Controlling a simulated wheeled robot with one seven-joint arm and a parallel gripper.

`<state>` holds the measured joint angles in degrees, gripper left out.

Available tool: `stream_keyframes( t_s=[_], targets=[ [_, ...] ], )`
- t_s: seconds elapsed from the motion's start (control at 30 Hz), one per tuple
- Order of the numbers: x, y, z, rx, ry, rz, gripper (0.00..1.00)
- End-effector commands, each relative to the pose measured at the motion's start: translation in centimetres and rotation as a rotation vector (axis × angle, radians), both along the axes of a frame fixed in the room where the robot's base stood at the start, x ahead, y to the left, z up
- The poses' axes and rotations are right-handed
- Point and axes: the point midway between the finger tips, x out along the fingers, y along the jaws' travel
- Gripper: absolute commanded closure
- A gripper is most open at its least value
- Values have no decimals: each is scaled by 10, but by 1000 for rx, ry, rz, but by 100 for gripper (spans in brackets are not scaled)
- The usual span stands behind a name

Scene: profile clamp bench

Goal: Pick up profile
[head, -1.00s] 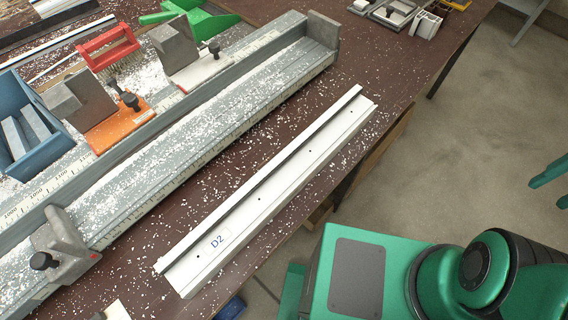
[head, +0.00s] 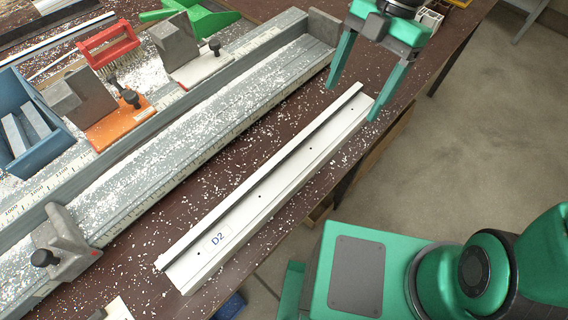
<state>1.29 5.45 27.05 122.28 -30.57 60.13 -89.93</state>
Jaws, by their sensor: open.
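The profile (head: 259,198) is a long white channel marked "D2". It lies on the dark bench, slanting from lower left to upper right, with several small holes along it. My gripper (head: 352,100) is green and open. Its two fingers point down at the profile's far right end, one finger on each side as seen from the head. No contact with the profile can be made out. Nothing is between the fingers except the view of the profile's end.
A long grey clamp bed (head: 180,150) covered in white chips runs beside the profile, with a grey end block (head: 65,245). A blue bin (head: 28,130), a red brush (head: 108,48) and a green dustpan (head: 200,15) stand behind. The bench's right edge is close to the profile.

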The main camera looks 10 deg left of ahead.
Motion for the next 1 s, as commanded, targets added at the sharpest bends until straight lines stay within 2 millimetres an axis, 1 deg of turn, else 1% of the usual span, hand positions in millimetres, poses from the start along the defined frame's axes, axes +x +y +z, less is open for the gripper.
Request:
stream_keyframes(
  t_s=[0.03, 0.1, 0.2, 0.4, 0.5, 0.67, 1.0],
  targets=[
    [-3, 9, 0, 24, 4, 57, 23],
    [-7, 17, -1, 46, 5, 109, 23],
    [-12, 23, -10, 57, 6, 133, 23],
    [-22, 28, -37, 55, 6, 133, 23],
    [-25, 30, -46, 55, 4, 132, 23],
    [-28, 32, -54, 54, 3, 130, 23],
    [-44, 40, -92, 53, 4, 129, 23]
  ],
)
